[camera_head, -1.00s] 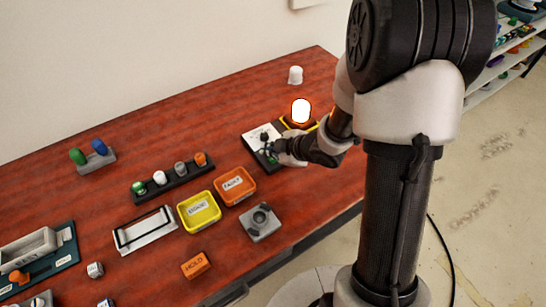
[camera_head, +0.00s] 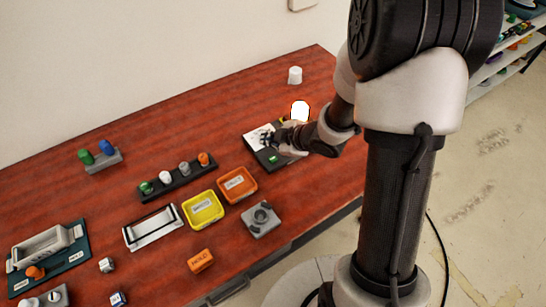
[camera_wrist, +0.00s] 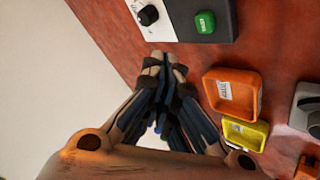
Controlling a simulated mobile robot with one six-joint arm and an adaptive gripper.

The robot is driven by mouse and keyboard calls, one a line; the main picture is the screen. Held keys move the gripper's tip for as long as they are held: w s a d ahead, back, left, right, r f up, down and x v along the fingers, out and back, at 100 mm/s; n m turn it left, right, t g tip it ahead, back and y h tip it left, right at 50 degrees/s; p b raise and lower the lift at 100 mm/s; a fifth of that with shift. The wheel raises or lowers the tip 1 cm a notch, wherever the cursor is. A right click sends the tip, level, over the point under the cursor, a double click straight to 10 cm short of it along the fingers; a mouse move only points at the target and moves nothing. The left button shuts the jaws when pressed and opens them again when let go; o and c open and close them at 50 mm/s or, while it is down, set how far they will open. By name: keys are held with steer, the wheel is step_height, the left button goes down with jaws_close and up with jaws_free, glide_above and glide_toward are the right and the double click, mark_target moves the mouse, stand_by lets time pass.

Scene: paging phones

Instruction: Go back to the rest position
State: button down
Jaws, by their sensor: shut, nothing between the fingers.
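My gripper (camera_head: 284,137) is over the black-and-white panel (camera_head: 258,137) at the right part of the red table in the head view. In the wrist view my gripper (camera_wrist: 165,62) shows its fingertips closed together with nothing between them. The fingertips look apart from the panel (camera_wrist: 184,18), which bears a black knob (camera_wrist: 148,15) and a green button (camera_wrist: 205,22). A glowing white lamp (camera_head: 300,108) stands behind the panel, its base mostly hidden by my arm.
An orange tray (camera_head: 237,197) and a yellow tray (camera_head: 203,222) stand left of my arm. A grey block (camera_head: 261,219) and an orange HOLD block (camera_head: 201,260) lie near the front edge. A white cup-like piece (camera_head: 295,75) stands at the far end.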

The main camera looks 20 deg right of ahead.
stand_by(0.4)
steer(key=s+d+r+m+h, duration=0.3)
steer(key=d+r+m, duration=0.1)
steer(key=r, duration=0.4)
steer(key=s+d+r+m+h, duration=0.3)
steer(key=s+d+r+m, duration=0.1)
steer(key=r, duration=0.3)
steer(key=s+a+r+m+g, duration=0.1)
steer(key=s+a+r+m, duration=0.1)
steer(key=s, duration=0.8)
steer(key=s+a+r+m+g+y, duration=0.1)
steer(key=s+a+m, duration=0.4)
steer(key=s, duration=0.5)
step_height(320, 180, up, 2)
steer(key=shift+a+r+g, duration=0.1)
steer(key=shift+a+g, duration=0.05)
steer(key=shift+g, duration=0.55)
steer(key=c, duration=2.3)
jaws_free()
